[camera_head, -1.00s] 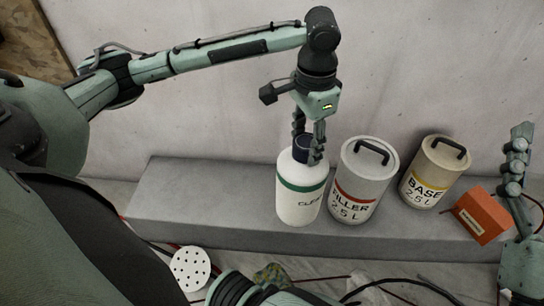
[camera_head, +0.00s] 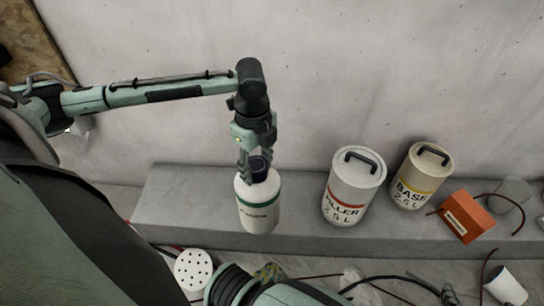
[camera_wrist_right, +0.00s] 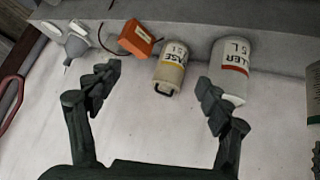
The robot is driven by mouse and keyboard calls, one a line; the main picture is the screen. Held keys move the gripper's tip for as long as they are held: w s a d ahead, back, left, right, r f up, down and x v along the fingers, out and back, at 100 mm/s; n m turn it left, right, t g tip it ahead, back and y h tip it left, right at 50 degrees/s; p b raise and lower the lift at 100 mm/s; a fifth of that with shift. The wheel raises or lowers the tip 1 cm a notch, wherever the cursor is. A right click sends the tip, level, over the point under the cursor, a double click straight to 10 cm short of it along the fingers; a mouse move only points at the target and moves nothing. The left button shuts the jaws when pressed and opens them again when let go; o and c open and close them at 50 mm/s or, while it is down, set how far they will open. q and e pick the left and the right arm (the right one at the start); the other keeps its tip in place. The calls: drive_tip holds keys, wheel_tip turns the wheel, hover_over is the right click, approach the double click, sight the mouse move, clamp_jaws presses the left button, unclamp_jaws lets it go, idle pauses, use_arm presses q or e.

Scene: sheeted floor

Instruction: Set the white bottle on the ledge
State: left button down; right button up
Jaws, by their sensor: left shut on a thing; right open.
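The white bottle (camera_head: 259,212) has a green band and a dark cap. It hangs nearly upright below my left gripper (camera_head: 256,165), which is shut on its cap end. The bottle overlaps the front part of the grey ledge (camera_head: 185,205) in the head view; I cannot tell whether its base touches the ledge. My right gripper (camera_wrist_right: 160,84) is open and empty in the right wrist view, with the ledge (camera_wrist_right: 285,25) beyond its fingers. The right gripper is out of the head view.
A FILLER can (camera_head: 352,188), a BASE can (camera_head: 419,178) and an orange box (camera_head: 467,215) stand on the ledge, right of the bottle. The ledge left of the bottle is clear. A white cup (camera_head: 507,288), a perforated disc (camera_head: 193,270) and cables lie on the floor in front.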

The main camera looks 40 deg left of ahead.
use_arm(q)
drive_tip(key=w+a+f+b, duration=0.2)
drive_tip(key=w+f+b, duration=0.1)
drive_tip(key=w+f, duration=0.7)
drive_tip(key=shift+w+a, duration=0.15)
drive_tip(key=shift+a, duration=0.2)
use_arm(e)
drive_tip(key=w+a+r+n+t+y, duration=0.1)
drive_tip(key=w+a+r+t+y, duration=0.4)
drive_tip(key=r, duration=0.8)
drive_tip(key=w+a+t, duration=0.1)
drive_tip(key=a+t, duration=0.2)
drive_tip(key=a, duration=0.2)
drive_tip(key=shift+a+r, duration=0.2)
drive_tip(key=shift+r, duration=0.05)
use_arm(q)
drive_tip(key=shift+f, duration=0.1)
drive_tip(key=c, duration=1.3)
unclamp_jaws()
drive_tip(key=shift+f, duration=0.15)
drive_tip(key=o, duration=0.5)
use_arm(e)
drive_tip(key=shift+d+f, duration=0.1)
drive_tip(key=shift+f, duration=0.05)
